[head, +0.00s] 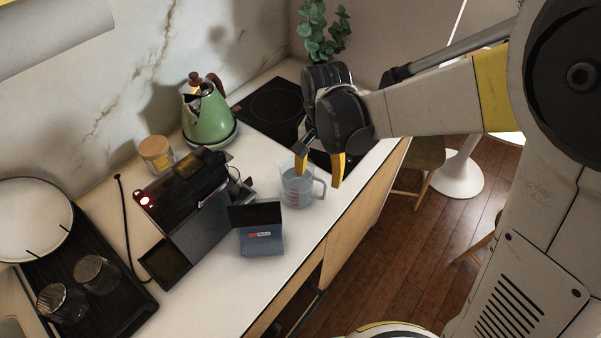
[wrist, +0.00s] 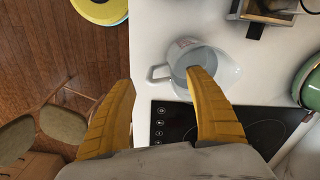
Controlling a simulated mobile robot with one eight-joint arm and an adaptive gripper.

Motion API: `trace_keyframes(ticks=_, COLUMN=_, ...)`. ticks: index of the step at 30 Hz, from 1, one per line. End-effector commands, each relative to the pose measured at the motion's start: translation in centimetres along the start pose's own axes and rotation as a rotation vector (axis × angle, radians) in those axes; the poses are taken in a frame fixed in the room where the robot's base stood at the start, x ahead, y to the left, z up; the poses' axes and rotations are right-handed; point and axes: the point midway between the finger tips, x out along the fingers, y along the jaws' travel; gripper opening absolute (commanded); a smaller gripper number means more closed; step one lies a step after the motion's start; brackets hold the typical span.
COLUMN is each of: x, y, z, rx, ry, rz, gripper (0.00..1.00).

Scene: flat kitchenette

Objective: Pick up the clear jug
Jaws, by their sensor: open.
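The clear jug (head: 297,188) stands upright on the white counter, near its front edge, with red markings on its side and its handle toward the edge. In the wrist view the jug (wrist: 222,62) lies beyond my fingers, with its handle to the left. My gripper (head: 319,171) is open and empty, just above and behind the jug in the head view. In the wrist view my gripper's yellow fingers (wrist: 158,98) are spread wide; the right fingertip overlaps the jug's near part, and the left one is over the floor. I cannot tell whether a finger touches the jug.
A small dark box (head: 260,240) and a black coffee machine (head: 190,200) stand close to the jug. A green kettle (head: 208,118) and a black cooktop (head: 272,104) are farther back. Glasses (head: 97,273) sit on a dark tray at left.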

Motion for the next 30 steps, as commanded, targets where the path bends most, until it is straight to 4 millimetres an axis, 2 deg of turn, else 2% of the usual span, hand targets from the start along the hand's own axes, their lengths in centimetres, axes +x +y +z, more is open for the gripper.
trace_keyframes(ticks=3, x=2.1, y=0.4, z=-0.5, rx=0.001, ry=0.000, rz=0.000, gripper=0.64)
trace_keyframes(ticks=8, x=4.2, y=0.5, z=-0.6, rx=0.000, ry=0.000, rz=0.000, gripper=0.64)
trace_keyframes(ticks=17, x=4.6, y=0.5, z=-0.6, rx=0.000, ry=0.000, rz=0.000, gripper=0.64)
trace_keyframes(ticks=23, x=4.6, y=0.5, z=-0.6, rx=0.000, ry=0.000, rz=0.000, gripper=0.04)
trace_keyframes(ticks=24, x=4.6, y=0.5, z=-0.6, rx=0.000, ry=0.000, rz=0.000, gripper=0.00)
trace_keyframes(ticks=30, x=4.6, y=0.5, z=-0.6, rx=0.000, ry=0.000, rz=0.000, gripper=0.00)
